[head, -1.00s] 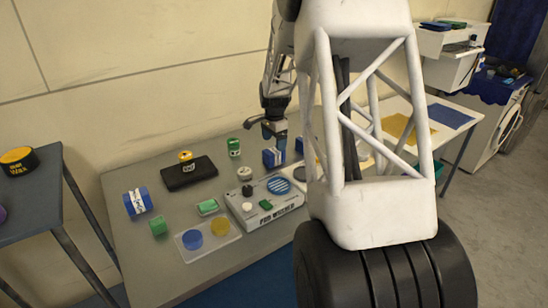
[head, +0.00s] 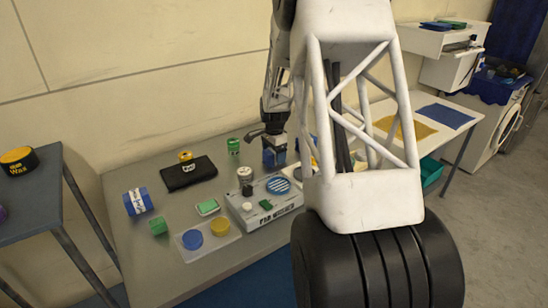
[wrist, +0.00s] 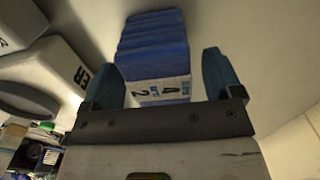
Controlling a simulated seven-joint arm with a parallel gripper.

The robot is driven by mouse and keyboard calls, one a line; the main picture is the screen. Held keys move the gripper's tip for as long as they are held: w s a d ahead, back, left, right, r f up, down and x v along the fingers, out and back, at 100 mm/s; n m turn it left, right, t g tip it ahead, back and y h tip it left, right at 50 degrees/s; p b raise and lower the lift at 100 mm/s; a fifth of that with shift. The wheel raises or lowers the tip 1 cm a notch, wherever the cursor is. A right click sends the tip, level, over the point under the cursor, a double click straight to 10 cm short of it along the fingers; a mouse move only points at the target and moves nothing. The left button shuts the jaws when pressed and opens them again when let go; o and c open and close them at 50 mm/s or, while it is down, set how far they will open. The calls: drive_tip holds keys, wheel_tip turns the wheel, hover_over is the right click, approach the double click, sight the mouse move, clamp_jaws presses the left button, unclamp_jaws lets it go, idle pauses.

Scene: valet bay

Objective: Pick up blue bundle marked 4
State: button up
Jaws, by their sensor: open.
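My gripper (head: 274,158) is low over the grey table, behind the white box, with its two blue-grey fingers pointing down. In the wrist view my gripper (wrist: 158,62) is open, with one finger on each side of a blue bundle (wrist: 153,45). This bundle has a white band with dark print that includes a 4. Gaps show between it and both fingers. In the head view the fingers and arm largely hide it. Another blue bundle with a white band (head: 138,201) lies at the table's left; its number is too small to read.
A labelled white box (head: 285,211) with a blue striped disc stands in front of my gripper. A black pouch (head: 188,173), a green-and-white tin (head: 233,146), a green block (head: 158,226) and a clear tray with blue and yellow discs (head: 207,254) are to the left.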

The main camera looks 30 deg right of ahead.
drive_tip(key=shift+f, duration=0.45)
drive_tip(key=c, duration=1.1)
drive_tip(key=shift+r, duration=0.2)
drive_tip(key=shift+c, duration=0.2)
wheel_tip(320, 180, up, 10)
drive_tip(key=shift+f, duration=0.15)
idle(0.4)
